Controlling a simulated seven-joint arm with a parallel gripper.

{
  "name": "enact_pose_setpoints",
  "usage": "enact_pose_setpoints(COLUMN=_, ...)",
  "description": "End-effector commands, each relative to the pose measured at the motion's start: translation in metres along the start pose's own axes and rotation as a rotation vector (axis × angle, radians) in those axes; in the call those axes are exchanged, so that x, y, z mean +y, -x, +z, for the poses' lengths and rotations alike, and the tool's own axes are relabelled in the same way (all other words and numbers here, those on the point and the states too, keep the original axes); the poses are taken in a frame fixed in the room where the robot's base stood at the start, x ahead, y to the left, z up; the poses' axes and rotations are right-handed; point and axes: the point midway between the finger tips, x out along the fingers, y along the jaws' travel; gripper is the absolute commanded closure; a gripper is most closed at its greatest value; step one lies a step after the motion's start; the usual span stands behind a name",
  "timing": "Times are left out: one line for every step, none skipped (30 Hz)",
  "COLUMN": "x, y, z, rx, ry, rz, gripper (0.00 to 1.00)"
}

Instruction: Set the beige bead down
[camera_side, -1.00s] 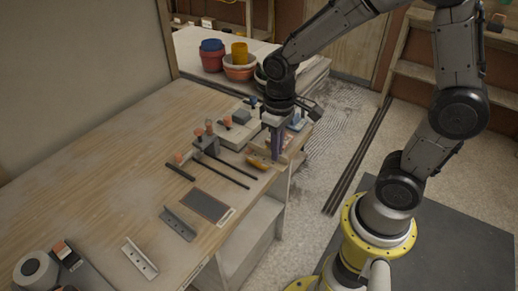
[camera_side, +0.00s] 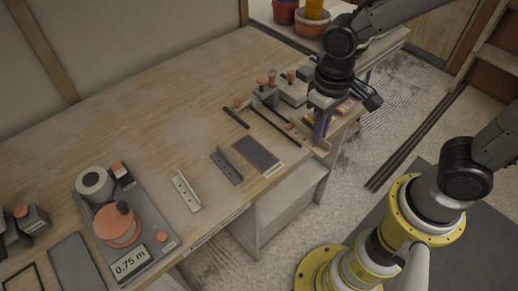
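My gripper (camera_side: 320,128) points down at the right edge of the workbench, beside the row of tools. A beige strip (camera_side: 322,150), perhaps the beige bead, shows at and behind the fingertips near the bench edge. The fingers cover part of it, and I cannot tell whether it is held or resting. A pale angled bead (camera_side: 186,191) and a grey angled bead (camera_side: 226,166) lie apart on the bench.
A dark rectangular plate (camera_side: 257,154) and thin dark rods (camera_side: 275,127) lie left of my gripper. Clamps with orange knobs (camera_side: 266,92) stand behind them. A grey device with a 0.75 m display (camera_side: 131,262) is at front left. The bench's back middle is clear.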

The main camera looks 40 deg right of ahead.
Motion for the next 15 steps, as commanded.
enact_pose_setpoints(x=-0.003, y=-0.004, z=-0.007, rx=-0.003, ry=0.001, rz=0.001, gripper=1.00)
enact_pose_setpoints(x=-0.005, y=-0.007, z=-0.013, rx=-0.003, ry=0.001, rz=0.001, gripper=1.00)
enact_pose_setpoints(x=-0.007, y=-0.011, z=-0.021, rx=-0.003, ry=0.001, rz=0.001, gripper=1.00)
enact_pose_setpoints(x=-0.009, y=-0.014, z=-0.027, rx=-0.003, ry=0.001, rz=0.001, gripper=1.00)
enact_pose_setpoints(x=-0.011, y=-0.017, z=-0.033, rx=-0.003, ry=0.001, rz=0.001, gripper=1.00)
enact_pose_setpoints(x=-0.014, y=-0.021, z=-0.041, rx=-0.003, ry=0.001, rz=0.001, gripper=1.00)
enact_pose_setpoints(x=-0.016, y=-0.023, z=-0.047, rx=-0.003, ry=0.001, rz=0.001, gripper=1.00)
enact_pose_setpoints(x=-0.018, y=-0.026, z=-0.053, rx=-0.002, ry=0.001, rz=0.001, gripper=1.00)
enact_pose_setpoints(x=-0.021, y=-0.030, z=-0.061, rx=-0.002, ry=0.001, rz=0.001, gripper=1.00)
enact_pose_setpoints(x=-0.023, y=-0.033, z=-0.067, rx=-0.002, ry=0.000, rz=0.001, gripper=1.00)
enact_pose_setpoints(x=-0.025, y=-0.036, z=-0.073, rx=-0.002, ry=0.000, rz=0.001, gripper=1.00)
enact_pose_setpoints(x=-0.028, y=-0.039, z=-0.081, rx=-0.002, ry=0.000, rz=0.001, gripper=1.00)
enact_pose_setpoints(x=-0.029, y=-0.046, z=-0.084, rx=-0.005, ry=0.000, rz=0.002, gripper=1.00)
enact_pose_setpoints(x=-0.030, y=-0.052, z=-0.088, rx=-0.005, ry=0.000, rz=0.002, gripper=1.00)
enact_pose_setpoints(x=-0.032, y=-0.059, z=-0.093, rx=-0.005, ry=0.000, rz=0.002, gripper=1.00)
